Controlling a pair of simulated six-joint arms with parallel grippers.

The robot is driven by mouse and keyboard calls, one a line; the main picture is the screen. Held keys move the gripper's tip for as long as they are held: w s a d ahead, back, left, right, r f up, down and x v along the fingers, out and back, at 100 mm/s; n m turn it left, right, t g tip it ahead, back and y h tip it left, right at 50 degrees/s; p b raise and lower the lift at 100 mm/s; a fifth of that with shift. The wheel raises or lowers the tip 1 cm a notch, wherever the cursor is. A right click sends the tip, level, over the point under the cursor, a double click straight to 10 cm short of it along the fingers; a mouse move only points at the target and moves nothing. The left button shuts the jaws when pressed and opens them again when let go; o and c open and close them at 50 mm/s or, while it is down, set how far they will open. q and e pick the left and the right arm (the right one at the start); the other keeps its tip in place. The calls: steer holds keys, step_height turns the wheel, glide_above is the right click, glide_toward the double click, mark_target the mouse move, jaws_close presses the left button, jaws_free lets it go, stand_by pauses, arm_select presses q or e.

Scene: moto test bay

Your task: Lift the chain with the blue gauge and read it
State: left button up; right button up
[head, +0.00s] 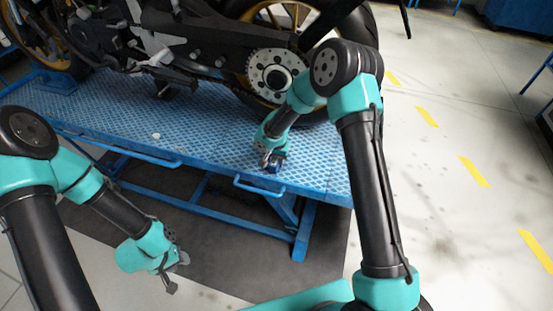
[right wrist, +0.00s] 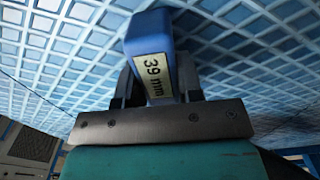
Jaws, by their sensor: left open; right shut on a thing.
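The blue gauge (right wrist: 150,38) is a block with a pale label reading "39 mm" in the right wrist view. My right gripper (head: 270,160) is shut on it, with a dark finger on either side. In the head view the gauge (head: 274,168) is a small blue piece at the fingertips, near the front edge of the blue bench. I cannot tell whether it touches the bench top. My left gripper (head: 176,272) is open and empty, low in front of the bench. The rear sprocket (head: 270,76) is visible on the motorcycle; the chain itself is hard to make out.
The motorcycle (head: 150,45) stands on the blue textured lift bench (head: 215,130), its rear wheel behind my right arm. A small pale item (head: 156,136) lies on the bench top. Blue handle rails (head: 262,190) run along the front edge. Floor to the right is open, with yellow dashes.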

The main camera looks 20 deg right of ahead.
steer(key=o, duration=1.1)
steer(key=shift+r, duration=0.1)
step_height(320, 180, up, 17)
steer(key=shift+r, duration=0.1)
stand_by(0.3)
